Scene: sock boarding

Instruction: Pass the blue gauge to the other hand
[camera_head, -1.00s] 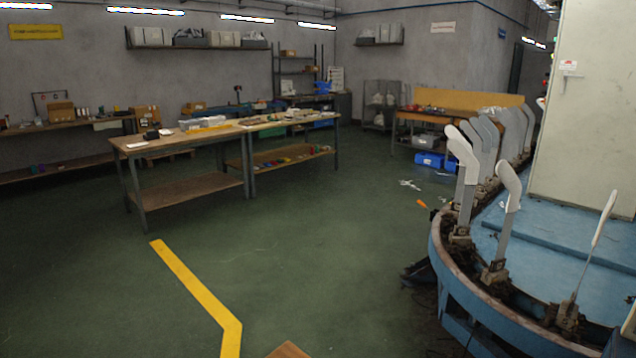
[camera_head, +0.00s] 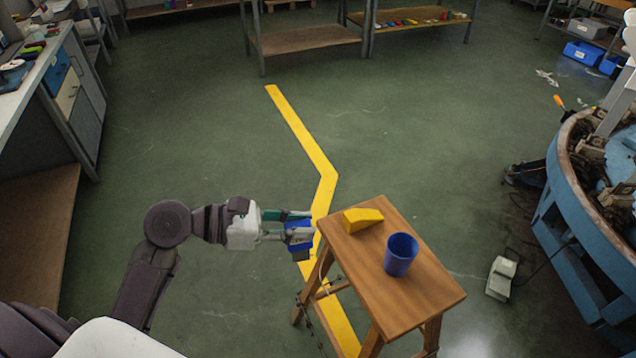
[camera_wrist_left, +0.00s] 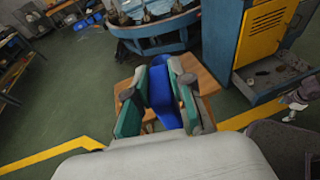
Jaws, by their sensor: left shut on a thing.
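The blue gauge (camera_head: 299,238) is held at the left edge of a small wooden stool, in front of the yellow floor line. My left gripper (camera_head: 300,227) comes in from the left and is shut on it. In the left wrist view the blue gauge (camera_wrist_left: 163,92) sits between the two green-padded fingers (camera_wrist_left: 160,98), with the stool top beyond it. Part of the gauge is hidden by the fingers.
The wooden stool (camera_head: 420,290) carries a yellow wedge (camera_head: 362,219) and a blue cup (camera_head: 400,254). The round blue machine (camera_head: 571,225) stands at the right, with a grey pedal (camera_head: 501,278) on the floor nearby. A workbench (camera_head: 20,85) is at the left.

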